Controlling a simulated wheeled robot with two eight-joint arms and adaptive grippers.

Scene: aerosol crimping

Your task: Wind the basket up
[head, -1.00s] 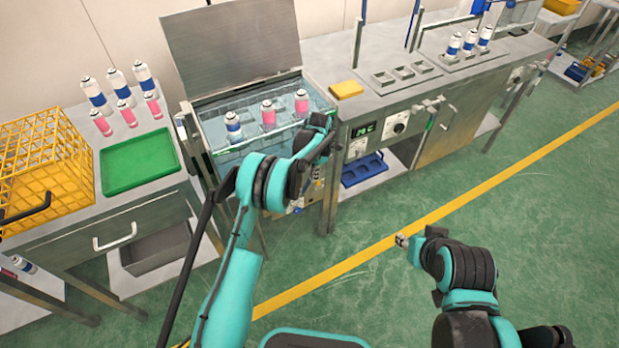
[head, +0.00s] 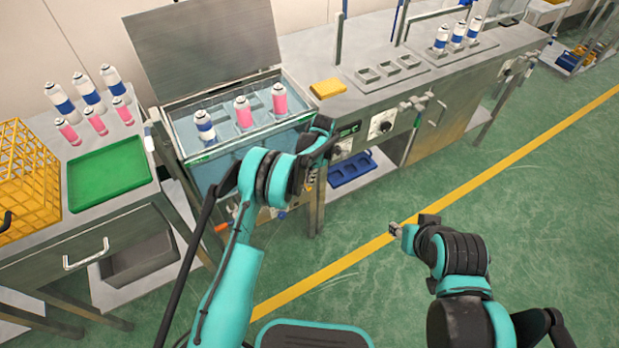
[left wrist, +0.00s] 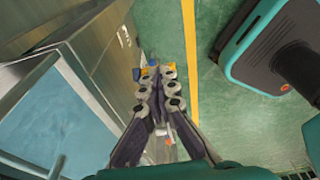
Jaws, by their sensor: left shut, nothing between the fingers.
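The water bath (head: 180,121) stands open at the upper middle of the head view, with its steel lid raised. Three cans, one blue-and-white (head: 205,128) and two pink (head: 243,112), stand upright in it. The basket under them cannot be made out clearly. My left gripper (left wrist: 154,74) is shut and empty in the left wrist view, outside the bath's front and apart from it. In the head view my left wrist largely hides it. A small orange part (head: 221,227) shows low by the bath's front. My right gripper (head: 395,230) is over the open floor; its fingers are too small to judge.
A green tray (head: 108,172), several cans and a yellow crate (head: 38,190) are on the left table. A yellow block (head: 327,88) lies on the right-hand bench, above a blue tray (head: 350,168) on a low shelf. The green floor in front is clear.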

